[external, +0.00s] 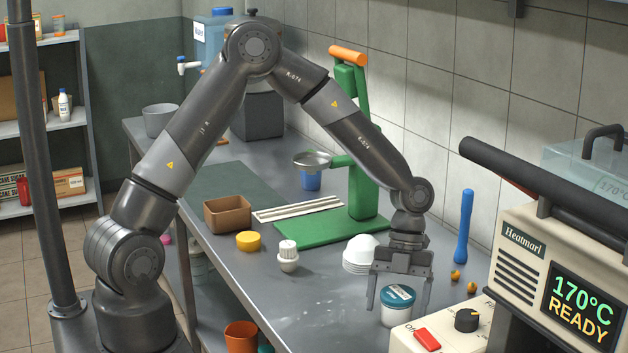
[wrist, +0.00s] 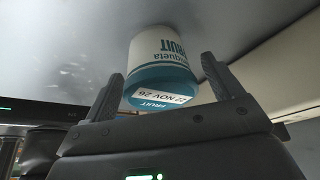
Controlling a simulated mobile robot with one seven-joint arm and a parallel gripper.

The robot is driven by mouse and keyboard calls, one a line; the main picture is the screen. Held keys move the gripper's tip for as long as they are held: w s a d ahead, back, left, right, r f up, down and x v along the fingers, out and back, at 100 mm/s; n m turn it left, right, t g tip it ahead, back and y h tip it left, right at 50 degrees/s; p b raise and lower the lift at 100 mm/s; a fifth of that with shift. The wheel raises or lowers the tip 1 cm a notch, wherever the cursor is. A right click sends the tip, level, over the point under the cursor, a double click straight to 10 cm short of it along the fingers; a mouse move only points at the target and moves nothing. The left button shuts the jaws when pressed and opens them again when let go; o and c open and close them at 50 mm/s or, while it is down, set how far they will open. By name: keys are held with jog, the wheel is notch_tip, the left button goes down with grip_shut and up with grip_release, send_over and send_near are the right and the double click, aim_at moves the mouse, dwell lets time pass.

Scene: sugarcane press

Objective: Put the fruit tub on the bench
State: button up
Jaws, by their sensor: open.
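The fruit tub (external: 398,309) is a white tub with a teal lid, upright on the grey metal bench (external: 315,312) beside the white control box. In the wrist view the fruit tub (wrist: 160,52) shows its fruit lettering and a date label on the lid. Its far end appears to rest on the grey bench surface. My gripper (external: 400,303) points down over the tub with its fingers open, one on each side. The wrist view also shows my gripper (wrist: 158,88) with a gap between each finger and the tub.
A cream heat sealer (external: 518,255) with a dark handle and a control box (external: 445,330) crowd the right. White bowls (external: 362,254), a white-capped jar (external: 288,258) and a blue pestle (external: 464,226) stand nearby. A green press (external: 362,185) is behind. The bench's front middle is clear.

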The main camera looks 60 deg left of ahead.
jog(key=v, duration=1.2)
jog(key=s+a+r+n+t+y, duration=0.1)
jog(key=s+a+r+n+t, duration=0.2)
jog(key=s+n, duration=0.6)
jog(key=s+a+r+n+t+y, duration=0.1)
jog(key=s+a+r+n+t, duration=0.2)
jog(key=s+r+n, duration=0.4)
jog(key=s+a+r+n+t+y, duration=0.1)
jog(key=s+a+r+n, duration=0.4)
jog(key=s+n, duration=0.6)
jog(key=shift+r+t, duration=0.45)
jog(key=shift+t, duration=0.45)
